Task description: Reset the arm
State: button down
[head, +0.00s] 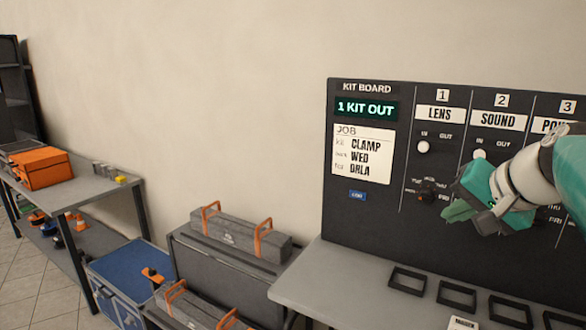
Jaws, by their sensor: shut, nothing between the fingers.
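My gripper (456,212) is at the right of the head view, on a teal and white arm that enters from the right edge. It is in front of the dark kit board (362,233) and covers part of the SOUND column. The green fingers point left, near the lower knob (427,193) of the LENS column; I cannot tell whether they touch it. The fingers look closed, with nothing seen between them.
A grey table (330,284) with several black square frames (407,281) stands below the board. A blue case (125,270) and a shelf table (95,190) with an orange box (41,168) are further left.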

jog(key=s+a+f+n+g+h, duration=0.1)
jog(key=s+a+f+n, duration=0.3)
jog(key=f, duration=0.6)
jog(key=s+a+f+n+g+h, duration=0.1)
jog(key=s+a+f+n+g, duration=0.1)
jog(key=s+a+f, duration=0.7)
jog(key=shift+s+a+f+n, duration=0.25)
jog(key=shift+a+f+n, duration=0.3)
jog(key=shift+a+n, duration=0.45)
